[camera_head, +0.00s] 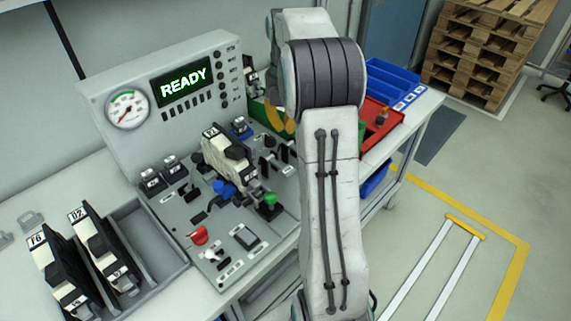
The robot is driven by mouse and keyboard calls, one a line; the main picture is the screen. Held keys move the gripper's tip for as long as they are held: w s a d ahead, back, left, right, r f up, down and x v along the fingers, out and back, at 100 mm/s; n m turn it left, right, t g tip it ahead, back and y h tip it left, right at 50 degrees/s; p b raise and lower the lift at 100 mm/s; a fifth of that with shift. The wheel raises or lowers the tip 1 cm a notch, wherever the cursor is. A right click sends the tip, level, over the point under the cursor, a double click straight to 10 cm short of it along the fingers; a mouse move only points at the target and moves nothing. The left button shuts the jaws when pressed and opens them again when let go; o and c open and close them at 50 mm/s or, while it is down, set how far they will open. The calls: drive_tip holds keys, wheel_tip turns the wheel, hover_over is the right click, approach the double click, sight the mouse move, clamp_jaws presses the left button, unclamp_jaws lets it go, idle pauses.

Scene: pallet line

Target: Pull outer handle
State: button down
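A grey control panel (185,222) lies on the bench with several levers and knobs. I cannot tell which of these is the outer handle. My arm rises across the middle right and covers the panel's right side.
An upright console with a gauge (127,108) and a screen (182,82) reading READY stands behind the panel. A tray (172,277) holds modules at left. Blue bins (390,82) and a red bin (392,118) are at right. Pallets (480,55) stand behind open floor.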

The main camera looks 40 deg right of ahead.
sight(287, 171)
drive_tip(key=shift+f, duration=0.15)
idle(0.4)
wheel_tip(287, 171, down, 14)
drive_tip(key=shift+r, duration=0.1)
idle(0.7)
drive_tip(key=f+b, duration=0.3)
drive_tip(key=shift+s+f+b, duration=0.25)
drive_tip(key=shift+f+b, duration=0.05)
drive_tip(key=shift+s, duration=0.1)
drive_tip(key=shift+a+r, duration=0.1)
idle(0.3)
